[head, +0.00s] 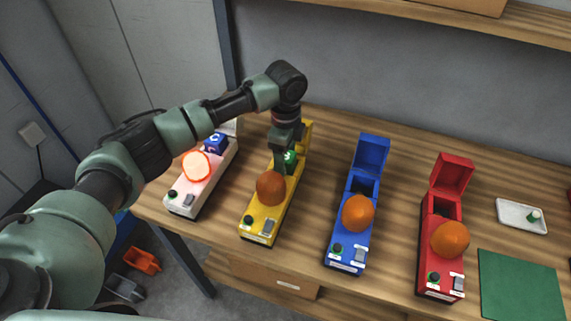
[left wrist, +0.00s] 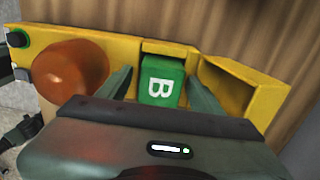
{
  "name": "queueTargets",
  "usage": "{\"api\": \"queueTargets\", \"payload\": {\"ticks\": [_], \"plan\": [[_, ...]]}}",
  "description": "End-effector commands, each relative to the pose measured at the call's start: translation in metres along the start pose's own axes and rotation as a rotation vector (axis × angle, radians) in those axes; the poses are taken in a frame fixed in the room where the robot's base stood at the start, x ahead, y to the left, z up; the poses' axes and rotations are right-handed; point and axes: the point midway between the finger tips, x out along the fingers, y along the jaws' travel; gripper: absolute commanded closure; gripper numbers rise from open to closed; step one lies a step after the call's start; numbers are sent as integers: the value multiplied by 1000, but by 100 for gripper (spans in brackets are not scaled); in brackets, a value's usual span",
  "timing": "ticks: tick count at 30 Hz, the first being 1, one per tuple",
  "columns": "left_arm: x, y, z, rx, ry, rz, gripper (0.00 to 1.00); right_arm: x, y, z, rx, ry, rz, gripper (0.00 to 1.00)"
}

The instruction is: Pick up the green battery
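The green battery (left wrist: 162,82), marked with a white B, sits in the compartment of the yellow device (left wrist: 130,40). In the head view a small part of the green battery (head: 290,156) shows beside my left gripper (head: 285,163), which is over the yellow device (head: 262,226) and points down. In the left wrist view the two fingers of my left gripper (left wrist: 158,84) stand apart on either side of the battery. A narrow gap shows at the left finger; contact at the right finger is unclear. My right gripper is not in view.
The yellow device has an orange dome (head: 271,188) and a raised lid. A white device (head: 185,198) with a lit dome and a blue battery (head: 215,143) stands left. Blue (head: 350,245) and red (head: 438,275) devices, a white tray (head: 510,222) and a green mat (head: 520,288) are right.

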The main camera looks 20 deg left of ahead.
Motion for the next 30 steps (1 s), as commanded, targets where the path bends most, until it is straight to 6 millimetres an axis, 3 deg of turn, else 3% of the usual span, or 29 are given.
{"api": "queueTargets", "payload": {"ticks": [1, 6, 20, 26, 30], "plan": [[0, 0, 0, 0, 0, 0, 51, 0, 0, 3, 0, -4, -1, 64], [0, 0, 0, 0, 0, 0, 99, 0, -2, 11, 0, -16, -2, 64], [-7, -1, -1, 0, 2, -3, 100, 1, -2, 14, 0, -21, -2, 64], [-30, -2, 0, -1, 2, -6, 100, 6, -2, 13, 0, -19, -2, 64], [-56, -2, -1, 1, 3, -7, 100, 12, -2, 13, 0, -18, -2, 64]]}}
